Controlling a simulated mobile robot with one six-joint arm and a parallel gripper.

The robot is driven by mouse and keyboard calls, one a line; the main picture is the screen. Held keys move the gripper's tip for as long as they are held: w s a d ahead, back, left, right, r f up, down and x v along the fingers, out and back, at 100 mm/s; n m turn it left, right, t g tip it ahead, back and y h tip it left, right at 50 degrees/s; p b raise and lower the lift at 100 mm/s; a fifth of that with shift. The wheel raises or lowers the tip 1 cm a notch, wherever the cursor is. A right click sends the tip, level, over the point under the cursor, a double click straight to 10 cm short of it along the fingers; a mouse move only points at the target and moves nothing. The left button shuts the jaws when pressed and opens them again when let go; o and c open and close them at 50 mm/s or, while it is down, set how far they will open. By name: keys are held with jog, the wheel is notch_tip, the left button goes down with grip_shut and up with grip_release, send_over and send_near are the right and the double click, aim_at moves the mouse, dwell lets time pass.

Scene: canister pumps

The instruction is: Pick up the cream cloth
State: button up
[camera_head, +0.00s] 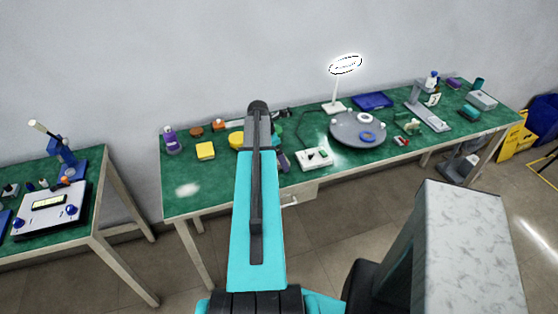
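I cannot make out a cream cloth for certain. A pale, soft-edged whitish patch (188,188) lies at the front left of the long green-topped bench (235,193); I cannot tell if it is cloth or a light spot. My teal and grey arm rises through the middle of the view, in front of the bench. My gripper does not show clearly; it seems hidden behind the arm, so its fingers and any contact cannot be seen.
The bench carries a purple bottle (171,142), a yellow block (205,151), a white switch box (314,158), a grey round turntable (346,133) and a lamp (335,105). A second bench (92,222) stands left, across a floor gap. Yellow and blue bins stand far right.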

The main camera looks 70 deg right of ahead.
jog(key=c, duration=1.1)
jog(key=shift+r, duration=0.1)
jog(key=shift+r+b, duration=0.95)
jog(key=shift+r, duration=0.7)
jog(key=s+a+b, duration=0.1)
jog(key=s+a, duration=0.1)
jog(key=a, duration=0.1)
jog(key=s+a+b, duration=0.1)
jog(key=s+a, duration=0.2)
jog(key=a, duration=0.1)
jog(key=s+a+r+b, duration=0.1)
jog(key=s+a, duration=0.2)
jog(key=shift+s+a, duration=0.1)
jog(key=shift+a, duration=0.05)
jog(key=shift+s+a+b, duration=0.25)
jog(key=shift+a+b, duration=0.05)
jog(key=shift+b, duration=0.3)
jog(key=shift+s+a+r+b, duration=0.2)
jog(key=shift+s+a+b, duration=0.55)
jog(key=shift+b, duration=0.35)
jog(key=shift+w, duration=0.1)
